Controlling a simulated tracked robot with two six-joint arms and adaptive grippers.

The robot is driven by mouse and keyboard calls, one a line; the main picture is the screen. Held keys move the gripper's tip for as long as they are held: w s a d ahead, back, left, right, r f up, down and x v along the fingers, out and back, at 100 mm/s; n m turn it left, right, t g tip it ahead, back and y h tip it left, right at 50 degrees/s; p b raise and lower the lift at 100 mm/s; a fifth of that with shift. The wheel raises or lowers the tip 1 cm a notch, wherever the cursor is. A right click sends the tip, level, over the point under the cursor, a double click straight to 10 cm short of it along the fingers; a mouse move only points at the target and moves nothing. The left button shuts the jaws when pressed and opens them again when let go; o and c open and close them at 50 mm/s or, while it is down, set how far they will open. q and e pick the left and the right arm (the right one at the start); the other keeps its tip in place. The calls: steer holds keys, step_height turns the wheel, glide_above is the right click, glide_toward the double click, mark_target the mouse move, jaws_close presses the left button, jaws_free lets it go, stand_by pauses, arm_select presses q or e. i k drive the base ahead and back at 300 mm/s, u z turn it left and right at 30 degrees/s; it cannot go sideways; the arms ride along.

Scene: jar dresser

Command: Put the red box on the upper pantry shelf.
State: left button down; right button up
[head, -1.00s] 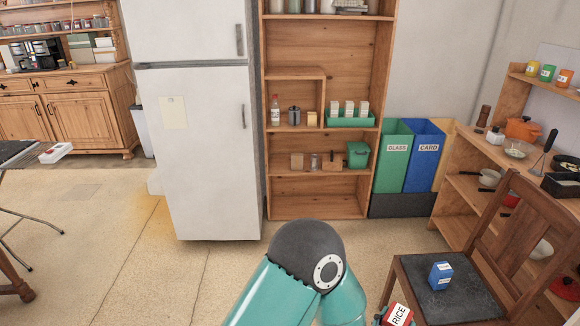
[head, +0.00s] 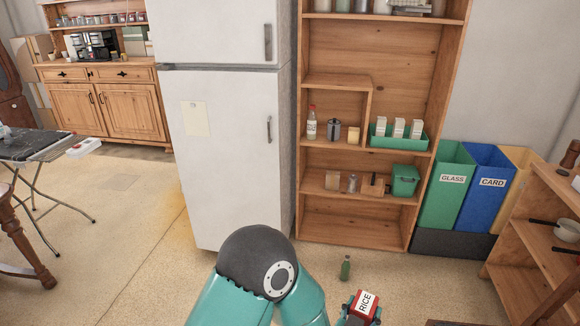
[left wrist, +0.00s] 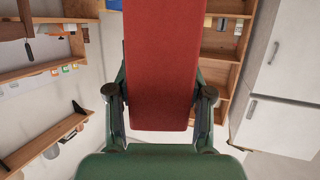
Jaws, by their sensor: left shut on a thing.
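The red box (head: 365,303), with a white RICE label, shows at the bottom of the head view. My left gripper (head: 359,318) is shut on it and holds it up in front of me. In the left wrist view the red box (left wrist: 160,65) stands between the two fingers of the left gripper (left wrist: 160,105). The tall wooden pantry unit (head: 383,60) stands ahead, right of the fridge, apart from the box. Its upper board (head: 385,19) carries jars and other items, cut off by the frame top. My right gripper is not in view.
A middle shelf holds a bottle (head: 311,124), a canister and a green tray (head: 398,139) of white boxes. Green and blue bins (head: 487,190) stand right of the unit. A green bottle (head: 345,268) stands on the floor before it. The fridge (head: 225,150) is left.

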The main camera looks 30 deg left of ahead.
mark_target(318, 82)
steer(key=u, duration=0.25)
steer(key=i, duration=1.15)
steer(key=u, duration=0.3)
steer(key=i, duration=1.65)
steer(key=z, duration=0.4)
